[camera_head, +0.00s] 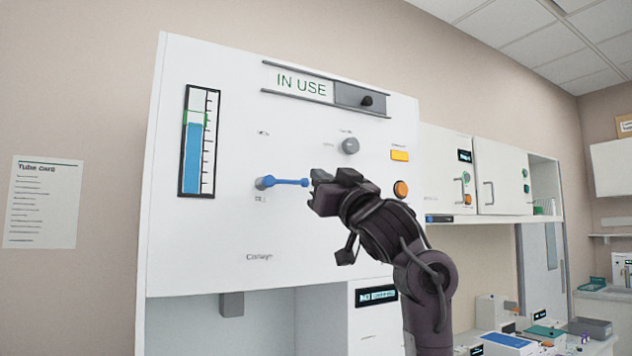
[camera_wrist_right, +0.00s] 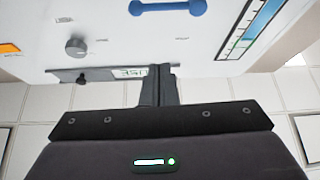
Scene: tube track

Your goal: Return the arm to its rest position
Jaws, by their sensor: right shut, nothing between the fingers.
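My right gripper (camera_head: 322,190) is in front of the white panel (camera_head: 230,110) in the head view, just right of the blue lever (camera_head: 285,182). Its dark fingers (camera_wrist_right: 158,84) are together and empty in the right wrist view. The lever points to the right from its pivot and also shows in the wrist view (camera_wrist_right: 168,7); whether the gripper touches it I cannot tell. My right arm (camera_head: 425,275) reaches up from the lower right. My left gripper is not in view.
The panel carries a gauge with blue fill (camera_head: 192,155), an "IN USE" slider sign (camera_head: 302,84), a grey knob (camera_head: 350,146), a yellow button (camera_head: 400,156) and an orange button (camera_head: 400,189). Cabinets (camera_head: 503,172) and a cluttered counter stand at right.

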